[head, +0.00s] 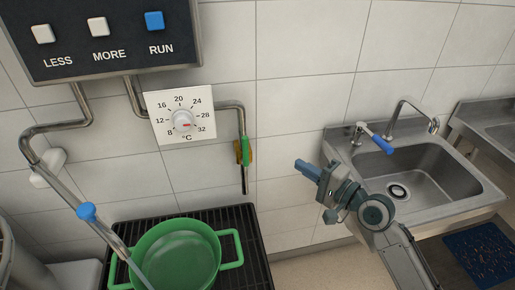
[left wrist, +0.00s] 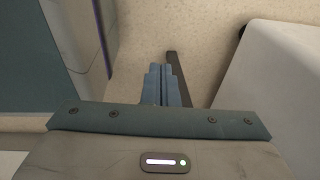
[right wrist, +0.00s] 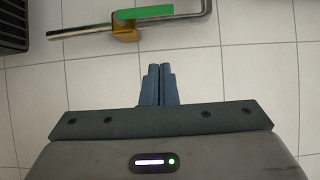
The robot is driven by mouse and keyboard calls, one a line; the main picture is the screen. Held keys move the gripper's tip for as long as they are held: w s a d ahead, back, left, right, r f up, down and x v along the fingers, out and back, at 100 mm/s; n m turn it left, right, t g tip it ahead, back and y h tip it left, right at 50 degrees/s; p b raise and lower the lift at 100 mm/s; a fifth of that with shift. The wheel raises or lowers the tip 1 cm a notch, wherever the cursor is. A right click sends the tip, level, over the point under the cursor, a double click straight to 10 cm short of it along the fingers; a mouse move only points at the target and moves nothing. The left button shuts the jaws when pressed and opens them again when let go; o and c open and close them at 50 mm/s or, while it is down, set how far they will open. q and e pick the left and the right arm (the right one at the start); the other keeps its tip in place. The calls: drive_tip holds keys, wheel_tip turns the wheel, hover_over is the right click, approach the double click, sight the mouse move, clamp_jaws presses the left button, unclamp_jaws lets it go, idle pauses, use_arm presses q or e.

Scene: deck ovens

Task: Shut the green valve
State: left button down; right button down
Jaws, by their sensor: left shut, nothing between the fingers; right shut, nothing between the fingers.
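The green valve handle (head: 245,150) is on a thin steel pipe against the tiled wall, right of the dial, with a brass body (head: 240,153) behind it. The handle lies along the pipe, which runs downward there. In the right wrist view the green handle (right wrist: 143,12) lies parallel to the pipe, beside the brass body (right wrist: 125,33). My right gripper (head: 302,167) is shut and empty, to the right of the valve and apart from it. Its closed fingers (right wrist: 158,72) point toward the wall. My left gripper (left wrist: 162,72) is shut and empty, outside the head view.
A green pot (head: 147,250) stands on a black grate (head: 253,245) below the valve. A temperature dial (head: 182,121) and a button panel (head: 100,60) are at upper left. A blue-knobbed pipe (head: 87,211) is at left. A steel sink (head: 440,165) is at right.

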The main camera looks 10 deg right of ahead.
sight(245, 150)
drive_tip(key=shift+w+a, duration=0.1)
